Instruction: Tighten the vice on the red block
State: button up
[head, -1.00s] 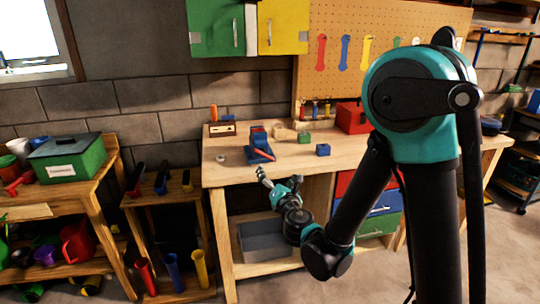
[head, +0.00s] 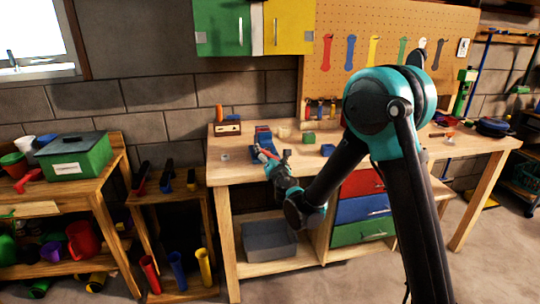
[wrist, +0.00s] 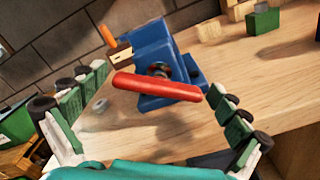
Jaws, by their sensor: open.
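The vice (head: 262,134) also shows in the head view, partly behind my gripper (head: 270,160). My gripper (wrist: 158,82) is open, with one finger to the left and one to the right of the handle. The handle lies between the fingertips; I cannot tell whether either touches it. I cannot make out the red block; the vice's jaws are hidden from the wrist view.
The workbench (head: 228,172) holds a green block (head: 309,139) and a blue block (head: 327,150) right of the vice. A wooden box with an orange-handled tool (head: 228,128) stands behind left. Drawers (head: 362,208) are below right. The floor in front is clear.

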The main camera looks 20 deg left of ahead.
jog(key=shift+c, duration=0.6)
jog(key=c, duration=0.9)
jog(key=shift+w+m, duration=0.1)
jog(key=shift+m, duration=2)
jog(key=o, duration=1)
jog(key=v, duration=1.2)
